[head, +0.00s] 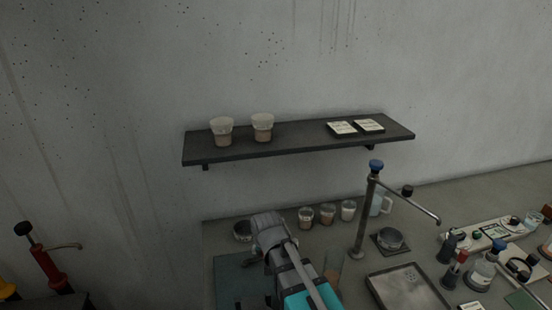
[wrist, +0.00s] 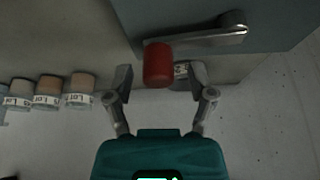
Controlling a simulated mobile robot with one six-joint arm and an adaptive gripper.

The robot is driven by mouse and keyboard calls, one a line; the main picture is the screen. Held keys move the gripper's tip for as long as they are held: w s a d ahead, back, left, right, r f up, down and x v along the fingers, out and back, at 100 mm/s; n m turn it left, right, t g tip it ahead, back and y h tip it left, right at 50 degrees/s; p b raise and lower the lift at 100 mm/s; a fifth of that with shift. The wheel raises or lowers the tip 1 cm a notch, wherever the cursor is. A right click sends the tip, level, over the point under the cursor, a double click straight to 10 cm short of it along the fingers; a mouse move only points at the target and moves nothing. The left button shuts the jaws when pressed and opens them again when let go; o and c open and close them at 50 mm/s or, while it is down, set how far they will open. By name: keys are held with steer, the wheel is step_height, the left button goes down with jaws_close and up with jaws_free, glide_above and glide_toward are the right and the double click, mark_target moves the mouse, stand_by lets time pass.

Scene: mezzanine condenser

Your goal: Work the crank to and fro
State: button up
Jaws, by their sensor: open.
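The crank shows in the wrist view as a metal arm (wrist: 205,37) with a rounded pivot end at the right and a red knob (wrist: 158,65) at its left end. It is mounted on a grey-blue plate (wrist: 185,15). My gripper (wrist: 160,72) is open. Its two fingertips stand left and right of the red knob, with a gap visible on both sides. Whether the knob is at fingertip depth I cannot tell. In the head view my arm covers the crank, and the grey-blue plate (head: 230,285) shows at its left.
Several small labelled cups (head: 327,214) stand behind my arm, also in the wrist view (wrist: 80,92). A metal post with a side arm (head: 365,215) and a tray (head: 408,288) stand to the right. A dark shelf (head: 295,138) holds two cups above.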

steer(key=shift+r+p, duration=4.55)
steer(key=shift+r, duration=0.05)
steer(key=shift+r+p, duration=0.35)
